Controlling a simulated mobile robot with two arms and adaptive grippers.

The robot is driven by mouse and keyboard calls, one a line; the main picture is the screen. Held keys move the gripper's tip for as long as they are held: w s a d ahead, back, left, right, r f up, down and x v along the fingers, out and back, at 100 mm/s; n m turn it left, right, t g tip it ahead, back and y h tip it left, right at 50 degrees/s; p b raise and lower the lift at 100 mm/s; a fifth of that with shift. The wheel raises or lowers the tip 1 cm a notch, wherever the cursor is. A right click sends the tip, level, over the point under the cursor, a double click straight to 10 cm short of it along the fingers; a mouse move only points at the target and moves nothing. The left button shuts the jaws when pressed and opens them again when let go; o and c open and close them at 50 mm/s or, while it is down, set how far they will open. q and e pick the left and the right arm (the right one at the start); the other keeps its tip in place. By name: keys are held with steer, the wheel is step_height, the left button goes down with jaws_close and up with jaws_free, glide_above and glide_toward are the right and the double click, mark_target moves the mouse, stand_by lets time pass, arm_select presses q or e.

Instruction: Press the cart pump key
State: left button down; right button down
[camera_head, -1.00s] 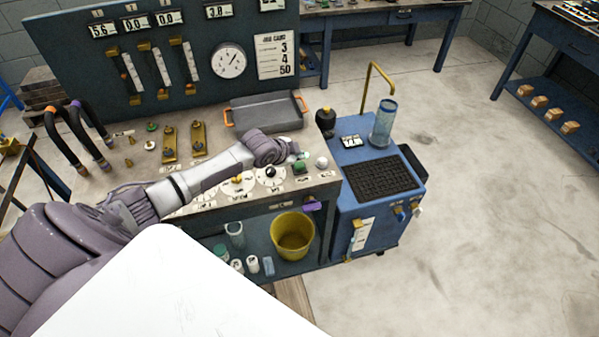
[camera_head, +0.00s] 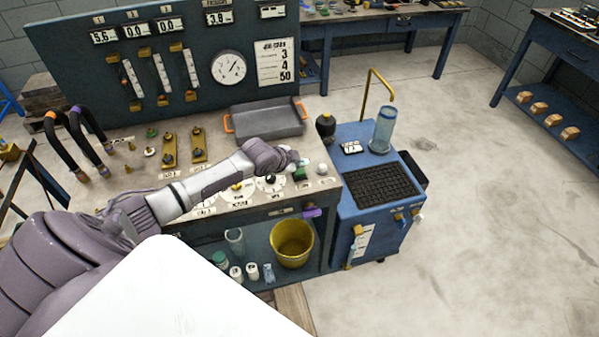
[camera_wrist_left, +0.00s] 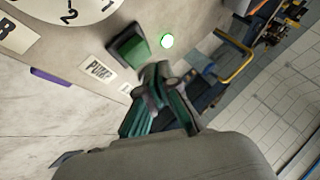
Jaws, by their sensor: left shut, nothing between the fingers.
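The green pump key (camera_wrist_left: 130,45) sits on the bench top in the left wrist view, with a white label reading "PUMP" (camera_wrist_left: 99,70) beside it. In the head view the green key (camera_head: 300,174) is near the bench's front right corner, partly behind my left gripper (camera_head: 293,159). My left gripper is shut and empty, its fingers close together (camera_wrist_left: 161,82) in the wrist view, close beside the key. I cannot tell whether they touch it. My right gripper is not in view.
A grey tray (camera_head: 268,121) stands behind. The blue cart (camera_head: 345,212) stands against the bench's right side. The floor beyond is clear.

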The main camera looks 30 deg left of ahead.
mark_target(298, 172)
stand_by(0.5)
arm_select(q)
steer(key=shift+f, duration=0.45)
steer(key=shift+f+b, duration=0.5)
steer(key=shift+b, duration=0.05)
stand_by(0.4)
steer(key=shift+r, duration=0.1)
steer(key=shift+r+p, duration=0.85)
steer(key=shift+p, duration=0.1)
step_height(298, 172, up, 6)
steer(key=p, duration=0.5)
steer(key=shift+p, duration=0.4)
